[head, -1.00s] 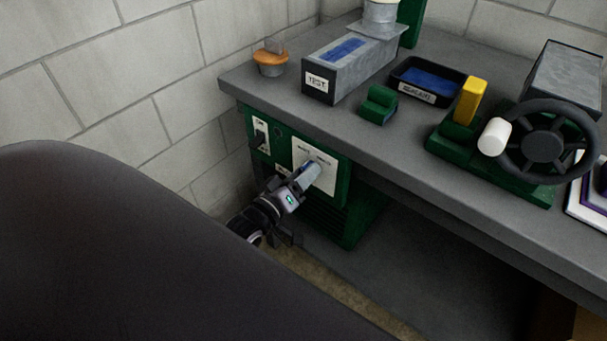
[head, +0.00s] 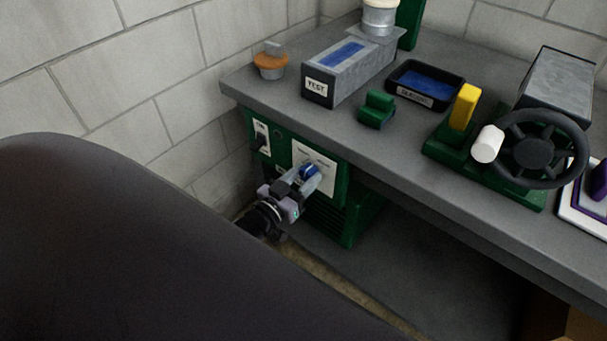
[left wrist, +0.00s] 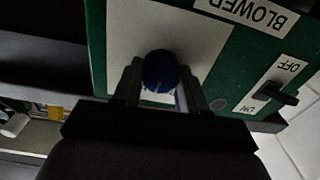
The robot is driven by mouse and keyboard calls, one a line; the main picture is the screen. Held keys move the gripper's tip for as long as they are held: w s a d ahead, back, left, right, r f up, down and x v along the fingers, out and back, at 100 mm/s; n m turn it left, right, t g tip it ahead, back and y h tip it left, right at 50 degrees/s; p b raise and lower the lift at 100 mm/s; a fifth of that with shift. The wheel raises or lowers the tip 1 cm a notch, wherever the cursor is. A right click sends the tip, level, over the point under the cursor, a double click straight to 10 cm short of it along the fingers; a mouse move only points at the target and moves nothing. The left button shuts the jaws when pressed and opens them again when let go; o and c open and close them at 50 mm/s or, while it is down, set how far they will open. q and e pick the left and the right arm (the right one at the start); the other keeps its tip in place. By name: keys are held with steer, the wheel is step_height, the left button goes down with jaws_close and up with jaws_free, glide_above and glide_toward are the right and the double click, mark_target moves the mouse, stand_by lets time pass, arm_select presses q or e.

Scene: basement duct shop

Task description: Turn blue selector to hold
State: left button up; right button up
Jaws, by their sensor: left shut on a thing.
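The blue selector (head: 309,172) is a round knob on a pale plate (head: 327,176) on the front of the green control box (head: 343,205) under the bench. It also shows in the left wrist view (left wrist: 160,72), with a light pointer line toward the bottom of that picture. My left gripper (head: 300,180) is shut on the selector, one finger on each side of it. The lettering on the plate is mostly hidden by the fingers or too small to read. My right gripper is not in view.
A black switch (left wrist: 275,92) marked OFF and ON sits beside the plate, near a BLOWER label (left wrist: 247,12). The grey bench (head: 400,150) overhangs the box and carries a TEST box (head: 345,78), a black tray (head: 427,87) and a handwheel (head: 540,150). A block wall stands at left.

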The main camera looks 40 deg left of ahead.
arm_select(q)
steer(key=m, duration=0.5)
steer(key=shift+m, duration=0.4)
stand_by(0.4)
steer(key=o, duration=1.1)
steer(key=shift+c, duration=0.2)
steer(key=shift+s, duration=0.15)
steer(key=s, duration=0.7)
steer(key=shift+a, duration=0.25)
steer(key=shift+f, duration=0.1)
steer(key=s+d+f+n+g+h+p, duration=0.1)
steer(key=s+d+f+n+g+p, duration=0.1)
steer(key=s+d+g, duration=0.5)
steer(key=s+d+f+n, duration=0.1)
steer(key=s+d+f, duration=0.1)
steer(key=s+d, duration=0.1)
steer(key=shift+s+f+g+p, duration=0.4)
steer(key=shift+s, duration=0.3)
